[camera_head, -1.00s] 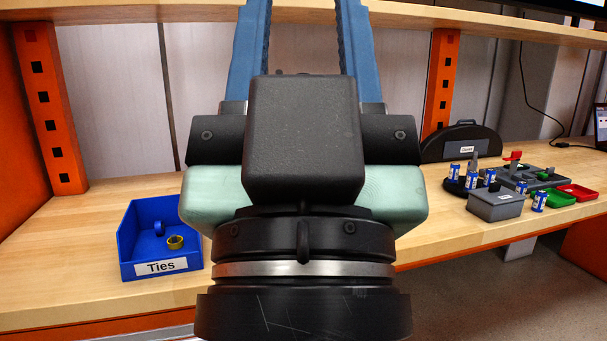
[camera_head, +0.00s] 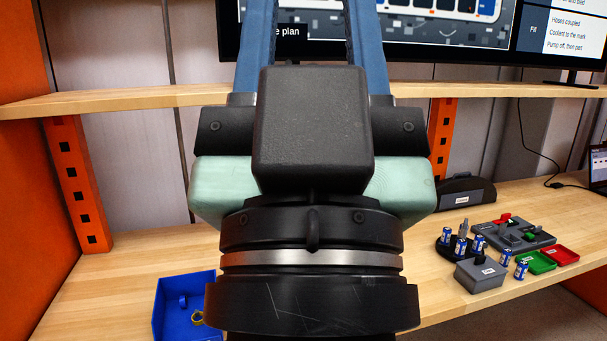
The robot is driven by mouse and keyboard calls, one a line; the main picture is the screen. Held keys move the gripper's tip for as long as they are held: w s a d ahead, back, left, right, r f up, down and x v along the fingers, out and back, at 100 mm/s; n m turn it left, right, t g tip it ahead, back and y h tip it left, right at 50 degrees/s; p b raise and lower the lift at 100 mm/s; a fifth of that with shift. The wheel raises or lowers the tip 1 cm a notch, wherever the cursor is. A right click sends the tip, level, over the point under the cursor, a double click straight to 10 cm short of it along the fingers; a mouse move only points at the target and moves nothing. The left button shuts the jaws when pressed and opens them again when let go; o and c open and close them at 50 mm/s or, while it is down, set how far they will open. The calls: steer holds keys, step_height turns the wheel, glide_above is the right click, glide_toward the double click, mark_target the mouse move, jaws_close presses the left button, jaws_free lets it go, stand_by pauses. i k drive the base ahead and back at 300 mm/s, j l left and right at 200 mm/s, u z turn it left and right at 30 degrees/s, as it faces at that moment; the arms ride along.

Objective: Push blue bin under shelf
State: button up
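The blue bin (camera_head: 172,312) stands on the wooden bench at the lower left, partly cut off by the frame's bottom edge and partly behind my wrist. A blue roll and a yellow ring lie in it. The wooden shelf (camera_head: 130,100) runs across above the bench, on orange perforated uprights. My gripper (camera_head: 310,40) fills the middle of the view, its two blue fingers pointing up and apart, with a clear gap between them. Their tips are beyond the top edge. Nothing shows between the visible parts. My gripper is to the right of the bin, not seen touching it.
On the bench (camera_head: 110,285) at the right are a grey box (camera_head: 480,277), several blue-white cells, a black tray, a green tray (camera_head: 537,262), a red tray (camera_head: 561,255) and a black case (camera_head: 464,192). A monitor (camera_head: 440,50) stands on the shelf. The bench left of my wrist behind the bin is clear.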

mark_target(169, 322)
steer(key=i+j+u, duration=0.1)
steer(key=j, duration=0.25)
steer(key=i+j+u, duration=0.15)
steer(key=j, duration=0.2)
steer(key=i+j+u, duration=0.1)
steer(key=j, duration=0.2)
steer(key=i+j+u, duration=0.1)
steer(key=j, duration=0.25)
steer(key=i, duration=0.1)
